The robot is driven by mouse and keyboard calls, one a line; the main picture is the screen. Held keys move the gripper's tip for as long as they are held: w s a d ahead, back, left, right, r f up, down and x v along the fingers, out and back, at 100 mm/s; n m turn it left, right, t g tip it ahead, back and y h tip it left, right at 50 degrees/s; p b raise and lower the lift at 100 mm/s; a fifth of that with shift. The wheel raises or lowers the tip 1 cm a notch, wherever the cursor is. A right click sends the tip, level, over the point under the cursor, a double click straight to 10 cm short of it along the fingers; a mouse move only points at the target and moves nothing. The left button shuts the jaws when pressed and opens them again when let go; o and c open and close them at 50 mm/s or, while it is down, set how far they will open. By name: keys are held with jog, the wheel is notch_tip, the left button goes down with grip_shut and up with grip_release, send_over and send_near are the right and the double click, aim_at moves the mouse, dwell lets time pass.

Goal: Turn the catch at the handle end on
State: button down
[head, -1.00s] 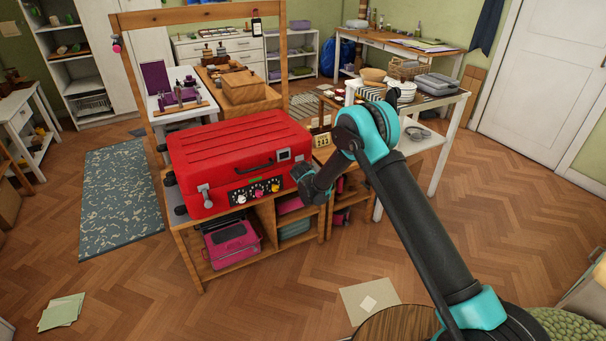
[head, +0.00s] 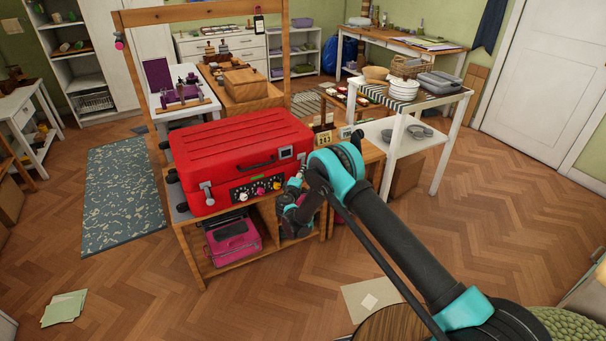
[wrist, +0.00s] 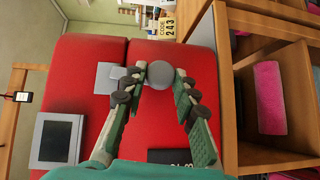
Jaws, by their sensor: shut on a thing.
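A red hard case (head: 240,150) lies on a wooden bench, its black handle (head: 258,163) and a row of knobs on the front side. My gripper (head: 297,183) is at the right end of the case, low by its front corner. In the wrist view the two green fingers with dark pads (wrist: 158,85) stand on either side of a round grey knob of the catch (wrist: 160,75), shut on it. A grey plate (wrist: 110,75) is beside the knob on the red case (wrist: 85,100). My arm hides this catch in the head view. Another grey catch (head: 207,194) is at the left front.
Below the bench top are open shelves with a pink case (head: 233,242). A number card (head: 323,140) stands behind my gripper. A white table (head: 415,110) with stacked dishes stands to the right.

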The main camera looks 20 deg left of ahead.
jog(key=shift+f+n+t, duration=0.15)
jog(key=shift+n+t, duration=0.25)
dwell(0.4)
jog(key=c, duration=1.2)
grip_release()
jog(key=shift+s, duration=0.1)
jog(key=s, duration=0.4)
jog(key=s+d, duration=0.1)
jog(key=s, duration=0.6)
jog(key=shift+s+d, duration=0.15)
jog(key=shift+s, duration=0.25)
